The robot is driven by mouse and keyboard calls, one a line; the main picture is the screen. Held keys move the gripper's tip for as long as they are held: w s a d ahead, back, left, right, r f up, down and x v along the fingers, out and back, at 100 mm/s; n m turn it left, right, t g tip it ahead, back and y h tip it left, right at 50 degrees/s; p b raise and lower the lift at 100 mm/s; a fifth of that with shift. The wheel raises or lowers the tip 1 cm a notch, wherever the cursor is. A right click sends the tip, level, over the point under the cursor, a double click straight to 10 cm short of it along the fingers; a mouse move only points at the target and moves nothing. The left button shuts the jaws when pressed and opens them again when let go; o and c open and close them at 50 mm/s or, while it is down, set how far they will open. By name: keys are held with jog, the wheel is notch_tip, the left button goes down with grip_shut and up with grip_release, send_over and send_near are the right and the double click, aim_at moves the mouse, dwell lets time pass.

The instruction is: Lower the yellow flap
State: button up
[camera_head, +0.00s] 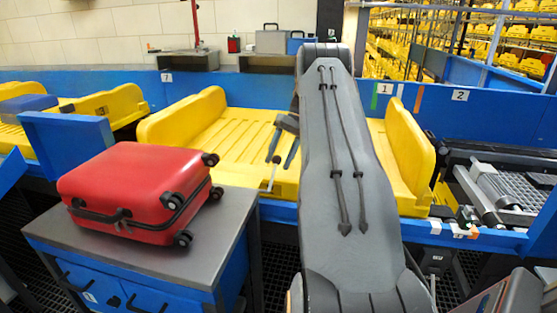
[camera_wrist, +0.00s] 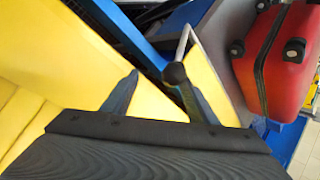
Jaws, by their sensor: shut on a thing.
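A large yellow tray (camera_head: 215,135) with raised ends sits on the blue conveyor; my arm covers part of it. I cannot clearly tell the yellow flap from the tray's other yellow panels. A thin pale lever (camera_head: 271,178) with a dark knob stands at the tray's front edge. In the wrist view the knob (camera_wrist: 175,73) is on a bent grey rod, beside the right finger. My gripper (camera_head: 280,160) is at the lever, over the front part of the tray. Its fingers (camera_wrist: 150,82) show apart in the wrist view, shut on the lever; the exact contact is unclear.
A red suitcase (camera_head: 135,190) lies on a grey-topped blue cabinet (camera_head: 215,240) to the left, close to the gripper's side. A blue panel (camera_head: 70,145) stands behind it. A roller section (camera_head: 500,190) is at right. The tray's floor looks empty where visible.

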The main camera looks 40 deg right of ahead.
jog(key=b+v, duration=0.2)
jog(key=v, duration=0.5)
jog(key=shift+d+r, duration=0.2)
jog(key=shift+r, duration=0.05)
dwell(0.3)
